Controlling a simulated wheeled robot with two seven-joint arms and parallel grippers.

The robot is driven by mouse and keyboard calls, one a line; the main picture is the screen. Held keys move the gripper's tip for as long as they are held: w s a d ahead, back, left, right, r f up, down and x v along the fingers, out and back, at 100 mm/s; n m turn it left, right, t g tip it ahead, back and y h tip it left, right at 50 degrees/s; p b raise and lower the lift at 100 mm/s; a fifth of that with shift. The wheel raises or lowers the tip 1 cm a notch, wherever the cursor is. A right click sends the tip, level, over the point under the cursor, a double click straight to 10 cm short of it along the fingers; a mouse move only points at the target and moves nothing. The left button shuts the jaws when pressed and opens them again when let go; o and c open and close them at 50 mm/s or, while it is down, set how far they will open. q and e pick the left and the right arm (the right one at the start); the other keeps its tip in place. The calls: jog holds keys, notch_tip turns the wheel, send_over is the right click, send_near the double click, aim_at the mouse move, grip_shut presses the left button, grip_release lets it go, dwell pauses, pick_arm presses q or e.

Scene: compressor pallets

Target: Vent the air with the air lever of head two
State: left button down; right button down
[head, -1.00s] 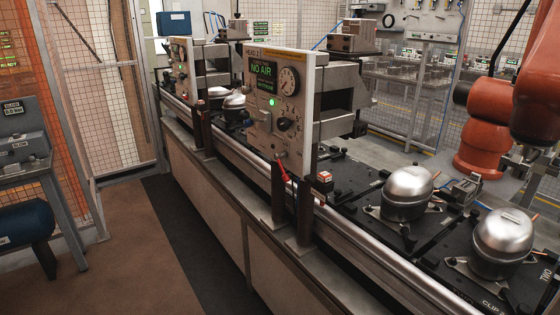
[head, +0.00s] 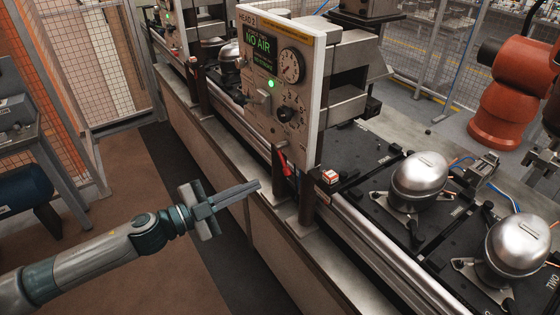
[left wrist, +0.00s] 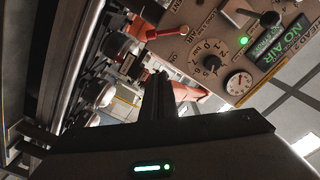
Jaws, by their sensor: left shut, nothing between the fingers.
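The head two panel (head: 262,112) is a pale board marked HEAD 2, with a screen reading NO AIR, a gauge (head: 291,67), a lit green lamp and a numbered dial. Its red air lever (head: 285,164) is at the panel's lower edge. In the left wrist view the red lever (left wrist: 166,33) shows beside the word AIR. My left gripper (head: 257,185) is shut and empty, its fingers pointing right, to the left of the lever and apparently apart from it. Its dark fingers (left wrist: 158,82) also show in the left wrist view. My right gripper is out of view.
Below the panel, a dark post (head: 307,195) and a steel rail (head: 370,262) run close to the lever. A small red and white button box (head: 328,177) sits to its right. Silver compressors (head: 420,178) stand on black pallets. An orange robot arm (head: 505,105) is behind.

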aim_at(284, 171)
pick_arm(q)
jog(key=shift+s, duration=0.1)
jog(key=w+d+f+p, duration=0.2)
jog(key=w+d+p, duration=0.2)
jog(key=w+d, duration=0.3)
jog(key=shift+w+d+f+p, duration=0.15)
jog(key=shift+w+f+p, duration=0.2)
jog(key=shift+w, duration=0.6)
